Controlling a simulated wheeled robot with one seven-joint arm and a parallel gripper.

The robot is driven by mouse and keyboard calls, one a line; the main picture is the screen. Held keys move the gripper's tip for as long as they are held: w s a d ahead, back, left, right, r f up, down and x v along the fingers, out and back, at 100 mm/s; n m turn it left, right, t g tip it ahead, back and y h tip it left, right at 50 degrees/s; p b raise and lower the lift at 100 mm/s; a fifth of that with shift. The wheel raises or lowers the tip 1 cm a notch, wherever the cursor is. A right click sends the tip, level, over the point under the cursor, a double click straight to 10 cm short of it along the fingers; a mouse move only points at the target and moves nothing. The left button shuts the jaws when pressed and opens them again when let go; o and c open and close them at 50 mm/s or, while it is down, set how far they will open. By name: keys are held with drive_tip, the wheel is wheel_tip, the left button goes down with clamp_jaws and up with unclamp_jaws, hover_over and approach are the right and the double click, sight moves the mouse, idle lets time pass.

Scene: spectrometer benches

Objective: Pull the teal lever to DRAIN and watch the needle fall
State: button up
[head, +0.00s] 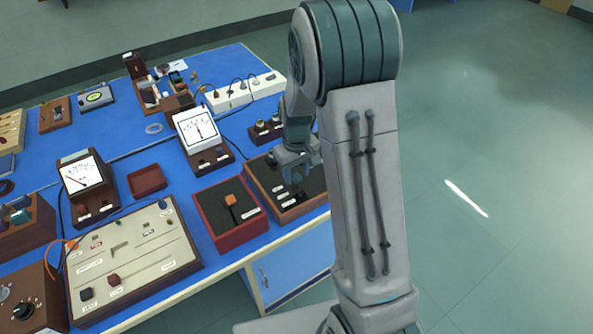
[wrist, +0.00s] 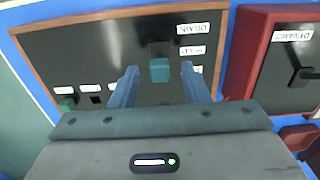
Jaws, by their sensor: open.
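The teal lever (wrist: 159,69) stands on a dark, wood-framed panel (wrist: 75,50) in the wrist view. Its block-shaped knob lies between my gripper's two fingers, with a gap seeming to show on each side. My gripper (wrist: 159,72) is open. The DRAIN label (wrist: 193,29), upside down here, is beyond the knob; two more labels follow nearer me, the nearest partly hidden by a finger. In the head view my gripper (head: 298,172) is low over the same panel (head: 262,172). A white dial meter (head: 197,128) behind it has a nearly upright needle.
A red box (head: 218,222) with an orange-knobbed lever (head: 230,199) stands close beside the panel. A second dial meter (head: 80,175) and a cream switch panel (head: 135,255) are further left. A small green knob (wrist: 67,103) is on the lever's panel.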

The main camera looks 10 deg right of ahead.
drive_tip(key=shift+f, duration=0.1)
clamp_jaws()
